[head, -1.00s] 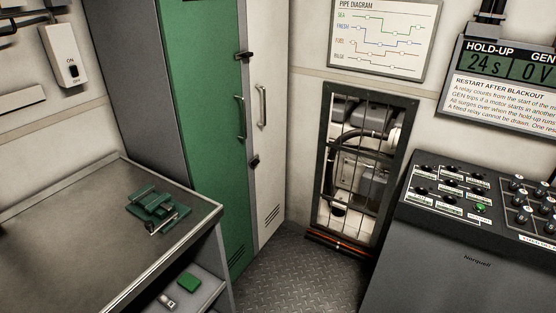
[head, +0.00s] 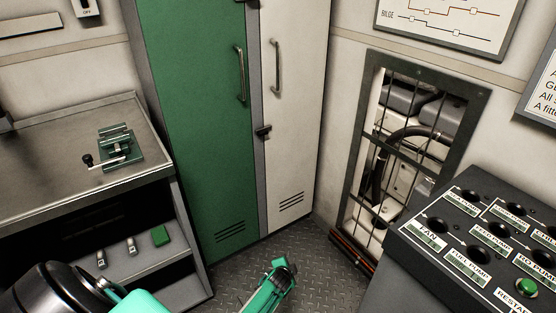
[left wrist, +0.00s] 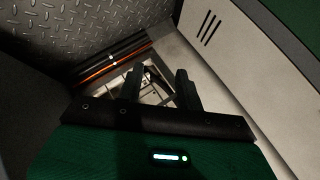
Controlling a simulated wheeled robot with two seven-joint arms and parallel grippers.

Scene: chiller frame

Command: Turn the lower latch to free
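The lower latch (head: 263,131) is a small dark piece on the grey strip between the green locker door (head: 205,120) and the white locker door (head: 294,110). It appears to lie roughly level, reaching toward the white door. The upper latch (head: 250,2) is cut by the top edge. My left gripper (head: 284,266) is low over the floor in front of the lockers, well below the lower latch. In the left wrist view its two fingers (left wrist: 158,85) stand apart with nothing between them. No latch shows there. My right gripper is not in view.
A workbench (head: 60,203) with a green vise (head: 118,148) stands left, with small items on its shelf. A barred opening (head: 362,125) is right of the lockers, with an orange-striped bar (head: 352,258) at its foot. A control console (head: 415,262) stands right. The patterned floor (head: 235,276) is clear.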

